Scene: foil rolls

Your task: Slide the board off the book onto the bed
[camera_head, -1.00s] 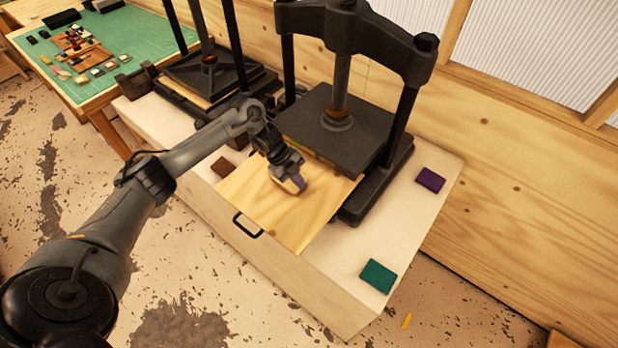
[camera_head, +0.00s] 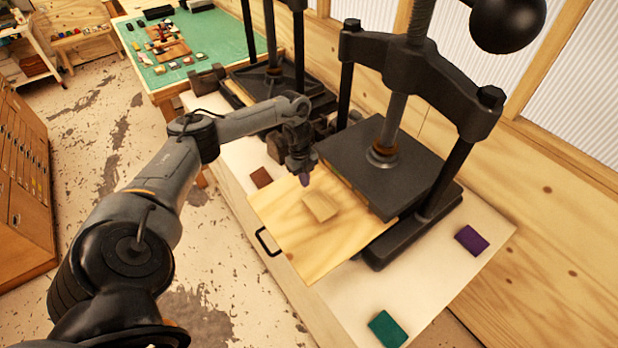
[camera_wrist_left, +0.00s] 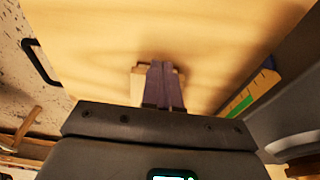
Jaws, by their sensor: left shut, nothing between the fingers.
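A pale wooden board (camera_head: 345,243) sticks out of the front of a black press. A small pale wooden block (camera_head: 320,206) sits on its top face; in the left wrist view the block (camera_wrist_left: 138,84) is partly behind the fingers. My left gripper (camera_head: 304,180) is shut and empty, over the board just behind the block; I cannot tell whether it touches. The shut fingers also show in the left wrist view (camera_wrist_left: 164,85). A book-like edge with green and yellow (camera_wrist_left: 242,98) shows beside the board at the press. Most of it is hidden. My right gripper is not in view.
The press's black upper plate (camera_head: 375,160) and posts stand close to my gripper. A second press (camera_head: 270,80) is behind left. A black handle (camera_head: 266,242) is at the bench front. Teal (camera_head: 387,329), purple (camera_head: 471,241) and brown (camera_head: 261,177) blocks lie on the white bench top.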

